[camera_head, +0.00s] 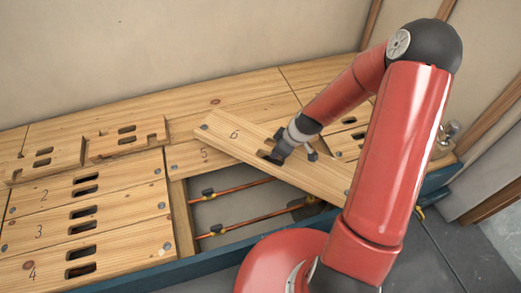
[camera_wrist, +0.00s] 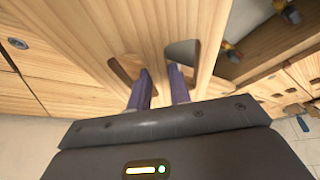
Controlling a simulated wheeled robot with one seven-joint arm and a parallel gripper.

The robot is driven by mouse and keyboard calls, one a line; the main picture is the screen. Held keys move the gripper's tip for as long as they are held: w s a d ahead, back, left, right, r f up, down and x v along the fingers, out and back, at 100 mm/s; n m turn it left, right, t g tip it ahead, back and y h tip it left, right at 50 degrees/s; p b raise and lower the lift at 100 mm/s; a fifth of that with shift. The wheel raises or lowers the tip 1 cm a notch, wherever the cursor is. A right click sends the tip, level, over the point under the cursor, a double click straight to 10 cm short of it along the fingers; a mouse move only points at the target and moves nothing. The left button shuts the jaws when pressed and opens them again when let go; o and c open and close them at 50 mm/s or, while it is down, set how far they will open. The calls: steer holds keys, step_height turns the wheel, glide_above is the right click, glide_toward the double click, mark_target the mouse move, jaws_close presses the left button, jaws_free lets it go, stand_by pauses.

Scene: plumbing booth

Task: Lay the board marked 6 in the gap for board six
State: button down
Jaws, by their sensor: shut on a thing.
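The board marked 6 (camera_head: 222,131) is a light wooden plank with hand slots, held slanting across the opening in the head view. My gripper (camera_head: 277,153) is shut on the board at its slots. In the wrist view the two purple fingers of my gripper (camera_wrist: 160,88) reach to the bar between two slots of the board (camera_wrist: 152,35). The gap (camera_head: 222,210) is a dark opening with copper pipes, partly covered by the board. Board 5 (camera_head: 203,155) lies behind it, partly hidden. Whether the board touches the neighbouring boards I cannot tell.
Boards 2 (camera_head: 125,187), 3 (camera_head: 120,212) and 4 (camera_head: 125,250) lie flat left of the gap. Two notched wooden pieces (camera_head: 108,145) lie on the back left boards. Copper pipes (camera_head: 238,188) run across the gap. A blue edge (camera_head: 150,272) borders the front.

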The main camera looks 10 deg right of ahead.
mark_target(254, 158)
steer(key=a+n+g, duration=0.1)
steer(key=a+n, duration=0.1)
steer(key=n, duration=0.1)
steer(key=a+n+g, duration=0.1)
steer(key=a+n, duration=0.1)
steer(key=n, duration=0.1)
steer(key=s+a+n+g+y+p, duration=0.1)
steer(key=a+n, duration=0.2)
steer(key=shift+a+r+g, duration=0.1)
steer(key=shift+g, duration=0.3)
steer(key=shift+n, duration=0.3)
steer(key=shift+f+b, duration=1.7)
steer(key=shift+f, duration=1.1)
steer(key=shift+r, duration=0.15)
steer(key=shift+b, duration=0.4)
steer(key=shift+f+b, duration=0.35)
steer(key=shift+f, duration=0.15)
steer(key=shift+f+b, duration=1.2)
steer(key=shift+f, duration=0.05)
steer(key=c, duration=1.2)
jaws_free()
